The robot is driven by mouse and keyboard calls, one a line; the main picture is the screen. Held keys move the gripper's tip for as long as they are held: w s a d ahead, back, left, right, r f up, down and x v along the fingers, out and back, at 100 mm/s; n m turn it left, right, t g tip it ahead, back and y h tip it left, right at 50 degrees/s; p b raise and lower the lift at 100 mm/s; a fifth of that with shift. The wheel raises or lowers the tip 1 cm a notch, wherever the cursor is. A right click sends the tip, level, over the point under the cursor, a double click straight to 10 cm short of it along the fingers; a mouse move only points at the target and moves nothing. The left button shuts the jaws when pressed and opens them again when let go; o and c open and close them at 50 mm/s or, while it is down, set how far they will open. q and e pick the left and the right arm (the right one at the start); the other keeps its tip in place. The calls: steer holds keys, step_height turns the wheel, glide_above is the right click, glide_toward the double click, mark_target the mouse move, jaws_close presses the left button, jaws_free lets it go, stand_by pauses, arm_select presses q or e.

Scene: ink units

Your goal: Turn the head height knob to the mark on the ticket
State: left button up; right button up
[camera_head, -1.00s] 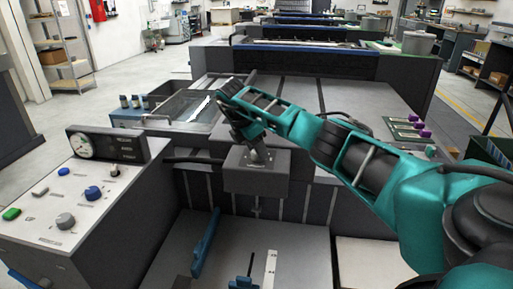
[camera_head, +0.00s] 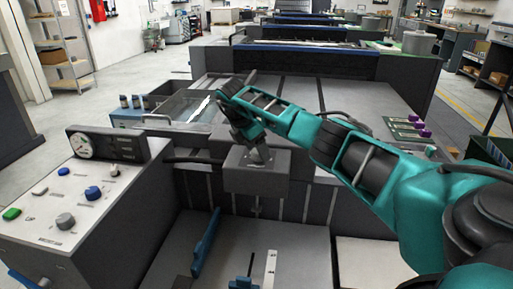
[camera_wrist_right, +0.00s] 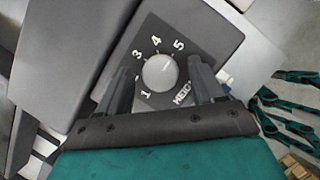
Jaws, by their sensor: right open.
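The head height knob (camera_wrist_right: 160,72) is a round light-grey knob on a dark dial plate in the right wrist view. White numbers 1 to 5 curve around its left and upper side, and part of a word shows at lower right. I cannot tell which number it points to. My right gripper (camera_wrist_right: 162,80) is open, with one finger on each side of the knob; gaps show between fingers and knob. In the head view, my right gripper (camera_head: 258,158) is over the grey head block (camera_head: 256,183) and hides the knob. I cannot make out a ticket. My left gripper is out of view.
A console (camera_head: 45,215) with several knobs, buttons and a round gauge (camera_head: 83,146) stands at the left. Below the head block is a grey bed (camera_head: 225,265) with a blue guide (camera_head: 206,243) and a white scale strip (camera_head: 269,270). A dark cable runs left from the block.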

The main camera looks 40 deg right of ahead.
steer(key=v, duration=1.3)
